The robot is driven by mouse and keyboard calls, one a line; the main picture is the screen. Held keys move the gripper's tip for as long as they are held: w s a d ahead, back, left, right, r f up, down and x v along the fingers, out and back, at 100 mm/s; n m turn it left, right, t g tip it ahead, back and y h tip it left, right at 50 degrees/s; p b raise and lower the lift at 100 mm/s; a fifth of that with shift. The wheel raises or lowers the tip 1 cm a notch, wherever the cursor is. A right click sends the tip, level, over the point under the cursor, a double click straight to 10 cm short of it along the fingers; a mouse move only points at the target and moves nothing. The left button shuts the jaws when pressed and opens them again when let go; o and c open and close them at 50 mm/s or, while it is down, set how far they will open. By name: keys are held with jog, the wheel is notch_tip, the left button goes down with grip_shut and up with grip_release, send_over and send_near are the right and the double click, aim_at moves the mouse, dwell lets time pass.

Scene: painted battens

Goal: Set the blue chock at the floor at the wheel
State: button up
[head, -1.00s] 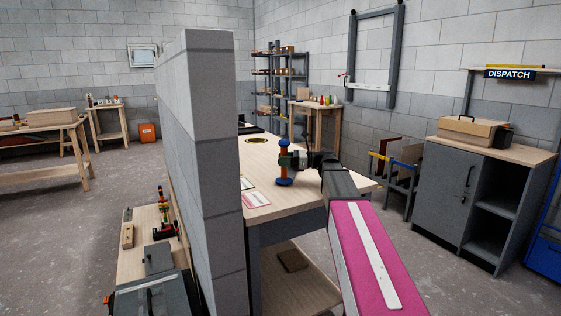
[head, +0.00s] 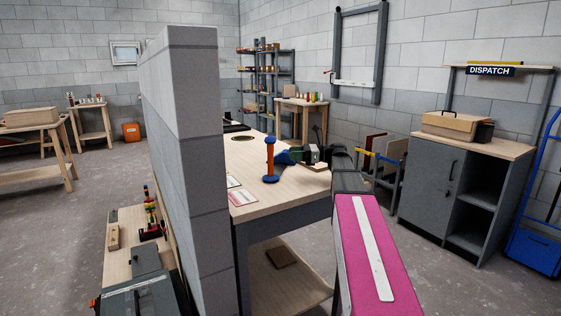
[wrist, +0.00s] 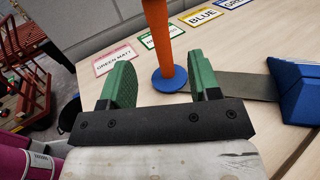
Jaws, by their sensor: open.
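The blue chock (wrist: 297,92), a wedge-like block, lies on the bench at the right edge of the wrist view. A flat grey-green strip (wrist: 248,86) reaches from it towards my gripper. In the head view the chock (head: 291,157) shows between an orange post and my gripper. My gripper (wrist: 158,80) has green fingers, open and empty, over the bench; it also shows in the head view (head: 310,154). The orange post (wrist: 163,40) on a round blue base stands upright beyond the gap between the fingers. I cannot make out a wheel.
The bench (head: 295,195) carries coloured label cards (wrist: 162,37). A grey block wall (head: 185,150) rises along its left side. A grey cabinet (head: 425,180) and a blue trolley (head: 530,255) stand at right, with bare floor (head: 450,285) before them.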

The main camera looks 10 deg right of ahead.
aim_at(271, 153)
jog(key=w+a+r, duration=0.1)
jog(key=a, duration=1)
jog(key=shift+w+a, duration=0.2)
grip_shut()
